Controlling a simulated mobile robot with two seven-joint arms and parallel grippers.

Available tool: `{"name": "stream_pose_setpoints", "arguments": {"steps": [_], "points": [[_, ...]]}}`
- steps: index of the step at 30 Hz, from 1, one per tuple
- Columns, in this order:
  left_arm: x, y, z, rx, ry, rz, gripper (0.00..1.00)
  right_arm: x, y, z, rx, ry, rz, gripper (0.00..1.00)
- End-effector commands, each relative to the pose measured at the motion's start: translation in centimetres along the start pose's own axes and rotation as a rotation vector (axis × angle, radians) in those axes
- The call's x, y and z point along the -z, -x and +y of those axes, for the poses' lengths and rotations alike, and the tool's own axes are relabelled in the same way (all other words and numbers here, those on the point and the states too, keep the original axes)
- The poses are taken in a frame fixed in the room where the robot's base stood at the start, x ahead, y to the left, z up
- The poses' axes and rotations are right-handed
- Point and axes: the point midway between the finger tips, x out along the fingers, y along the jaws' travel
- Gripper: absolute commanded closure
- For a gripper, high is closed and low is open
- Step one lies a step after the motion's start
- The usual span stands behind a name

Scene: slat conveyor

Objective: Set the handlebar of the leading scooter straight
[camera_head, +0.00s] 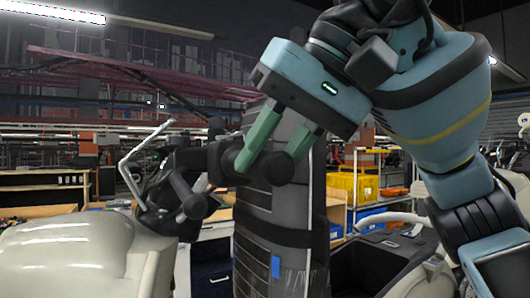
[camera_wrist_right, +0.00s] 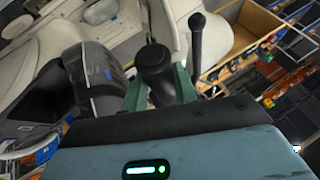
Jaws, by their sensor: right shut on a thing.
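The leading scooter's cream body (camera_head: 60,250) fills the lower left of the head view. Its black handlebar (camera_head: 185,165) stands above it, with one black grip (camera_head: 187,195) pointing towards me and a bent silver rod beside it. My right gripper (camera_head: 273,160) reaches in from the upper right. Its green fingers are shut on the handlebar's other black grip end. In the right wrist view this held grip (camera_wrist_right: 154,68) sits between the fingers, and the free grip (camera_wrist_right: 197,42) stands to its right. The bar's exact angle to the scooter is hard to tell. My left gripper is not in view.
A dark upright body (camera_head: 272,225) with a blue mark stands just behind the held grip. Another pale vehicle part (camera_head: 390,217) shows at the right. Yellow bins (camera_head: 352,187) and benches with shelves lie in the background.

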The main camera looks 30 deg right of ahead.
Motion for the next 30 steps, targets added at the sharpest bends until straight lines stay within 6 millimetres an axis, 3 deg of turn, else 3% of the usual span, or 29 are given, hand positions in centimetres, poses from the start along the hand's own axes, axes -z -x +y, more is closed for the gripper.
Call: {"name": "stream_pose_setpoints", "arguments": {"steps": [11,12,18,30], "points": [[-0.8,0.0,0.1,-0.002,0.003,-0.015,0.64,-0.1,-0.6,1.2,0.011,0.028,-0.008,0.95],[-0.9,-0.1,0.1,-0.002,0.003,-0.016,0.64,-0.1,-0.5,1.3,0.013,0.034,-0.007,0.70],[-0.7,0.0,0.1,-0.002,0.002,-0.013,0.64,-0.1,-0.3,1.1,0.015,0.033,-0.002,0.46],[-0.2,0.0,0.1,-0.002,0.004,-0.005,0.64,-0.1,0.3,1.1,0.019,0.031,0.003,0.46]]}}
